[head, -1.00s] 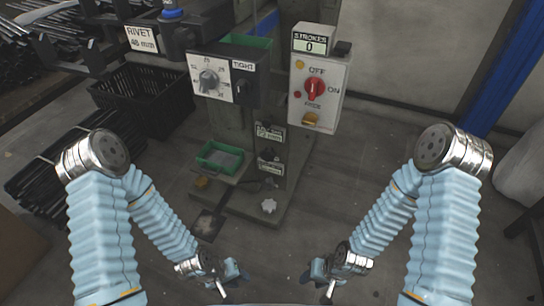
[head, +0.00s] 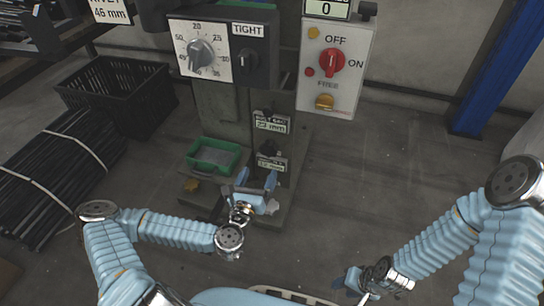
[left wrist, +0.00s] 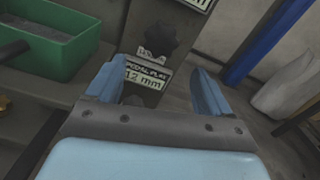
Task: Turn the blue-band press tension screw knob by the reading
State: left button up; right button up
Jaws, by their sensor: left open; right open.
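The press in front of me carries a white dial (head: 194,70) with a grey knob (head: 200,53), numbers around it and a TIGHT label (head: 248,30). Lower on its column are two dark knobs, an upper one (head: 262,113) and a lower one (head: 268,148), each above a label plate. The left wrist view shows a dark knob (left wrist: 156,38) and a plate reading 12 mm (left wrist: 146,78) beyond my fingers. My left gripper (head: 256,181) is open and empty, in front of the lower column. My right gripper (head: 355,284) is open, low at the right. No blue band shows now.
A green tray (head: 233,163) sits left of the column. A control box (head: 338,84) with a red switch (head: 331,62) is at the upper right. A black crate (head: 118,72) and bundled rods (head: 60,165) lie left.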

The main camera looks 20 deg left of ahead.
aim_at(268, 154)
pick_arm(q)
jog(key=w+b, duration=0.3)
jog(key=w, duration=0.8)
jog(key=shift+d, duration=0.2)
pick_arm(e)
notch_tip(268, 154, down, 5)
jog(key=shift+r, duration=0.1)
pick_arm(q)
jog(key=c, duration=1)
pick_arm(e)
jog(key=shift+w, duration=0.1)
